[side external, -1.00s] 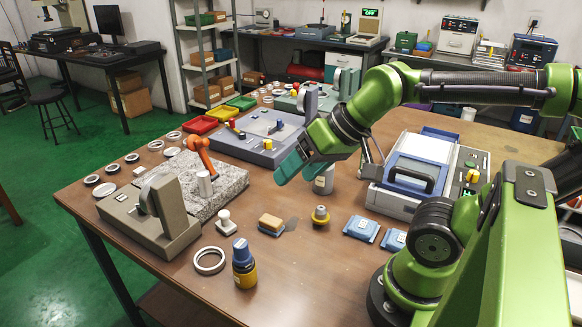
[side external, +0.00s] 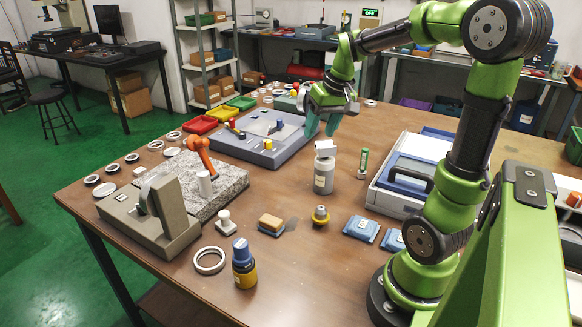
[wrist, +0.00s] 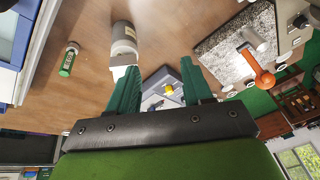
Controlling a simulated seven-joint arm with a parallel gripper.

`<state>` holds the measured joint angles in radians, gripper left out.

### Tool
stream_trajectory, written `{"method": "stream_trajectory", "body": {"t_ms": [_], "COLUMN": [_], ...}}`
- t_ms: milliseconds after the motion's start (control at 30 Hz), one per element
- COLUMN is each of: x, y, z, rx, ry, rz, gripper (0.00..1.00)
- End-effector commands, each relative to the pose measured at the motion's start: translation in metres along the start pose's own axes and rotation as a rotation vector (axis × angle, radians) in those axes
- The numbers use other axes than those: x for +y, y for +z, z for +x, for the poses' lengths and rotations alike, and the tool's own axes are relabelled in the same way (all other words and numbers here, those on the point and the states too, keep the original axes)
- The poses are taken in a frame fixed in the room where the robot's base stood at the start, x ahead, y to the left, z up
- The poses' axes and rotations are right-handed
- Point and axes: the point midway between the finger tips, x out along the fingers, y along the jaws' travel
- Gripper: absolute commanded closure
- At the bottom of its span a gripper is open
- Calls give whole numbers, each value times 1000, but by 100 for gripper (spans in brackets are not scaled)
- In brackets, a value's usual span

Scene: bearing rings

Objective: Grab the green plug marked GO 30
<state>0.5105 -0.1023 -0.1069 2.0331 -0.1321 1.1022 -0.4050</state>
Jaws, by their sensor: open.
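The green plug (side external: 363,163) is a slim green cylinder with a pale band, standing upright on the table between the grey bottle and the white-and-blue case. In the wrist view the plug (wrist: 68,62) is at the left with a white mark on its side, too small to read surely. My gripper (side external: 322,122) is above the table, behind and above the grey bottle, left of the plug and apart from it. In the wrist view my gripper (wrist: 160,84) shows two green fingers spread apart with nothing between them.
A grey bottle (side external: 324,175) with a white block on top stands just left of the plug. The white-and-blue case (side external: 408,172) is close on its right. A blue-grey control panel (side external: 250,150) lies to the left.

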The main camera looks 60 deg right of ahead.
Motion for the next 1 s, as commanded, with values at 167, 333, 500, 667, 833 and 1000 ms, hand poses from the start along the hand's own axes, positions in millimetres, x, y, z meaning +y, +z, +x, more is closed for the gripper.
{"method": "stream_trajectory", "body": {"t_ms": [167,333,500,667,833,1000], "x": [115,199,206,203,206,211], "y": [-45,-61,-74,-70,-62,-52], "z": [21,26,10,12,36,72], "rx": [-145,-273,-304,-320,-322,-322], "ry": [89,93,63,28,24,24], "rz": [-126,-376,-633,-732,-743,-742], "gripper": [50,50,50,50,50,50]}}
